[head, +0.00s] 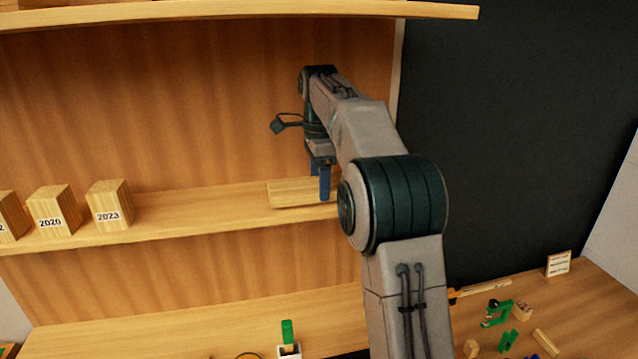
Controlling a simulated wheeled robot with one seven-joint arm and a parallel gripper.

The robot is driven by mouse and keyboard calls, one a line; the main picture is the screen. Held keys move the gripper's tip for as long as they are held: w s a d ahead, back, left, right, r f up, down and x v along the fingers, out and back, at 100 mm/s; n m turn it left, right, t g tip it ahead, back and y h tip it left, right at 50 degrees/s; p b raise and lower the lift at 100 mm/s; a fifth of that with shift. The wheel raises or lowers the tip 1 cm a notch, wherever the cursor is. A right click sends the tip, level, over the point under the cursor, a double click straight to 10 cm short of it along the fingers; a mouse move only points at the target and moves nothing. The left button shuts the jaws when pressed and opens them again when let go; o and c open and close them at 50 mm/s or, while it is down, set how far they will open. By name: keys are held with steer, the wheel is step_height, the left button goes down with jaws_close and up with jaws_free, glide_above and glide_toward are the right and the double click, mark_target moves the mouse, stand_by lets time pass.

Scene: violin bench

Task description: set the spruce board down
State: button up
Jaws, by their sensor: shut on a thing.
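The spruce board (292,192) is a pale, flat wooden piece at the middle shelf (180,232), right of the dated blocks. My gripper (323,190) points down from above at the board's right part, with its blue fingers shut on it. The board looks level and at about the height of the shelf's top. I cannot tell whether its underside touches the shelf. My arm hides the board's right end and the shelf's right part.
Wooden blocks marked 2020 (53,212) and 2023 (109,206) stand on the shelf to the left, with free shelf between them and the board. An upper shelf (240,11) runs above. The bench (200,318) below holds green clamps (497,314) and a small white card (558,263) at right.

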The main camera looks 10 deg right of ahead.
steer(key=shift+w+f+p, duration=0.25)
steer(key=shift+f+p, duration=0.05)
steer(key=shift+f, duration=0.3)
steer(key=shift+f, duration=0.1)
steer(key=o, duration=1.1)
steer(key=shift+r, duration=3.85)
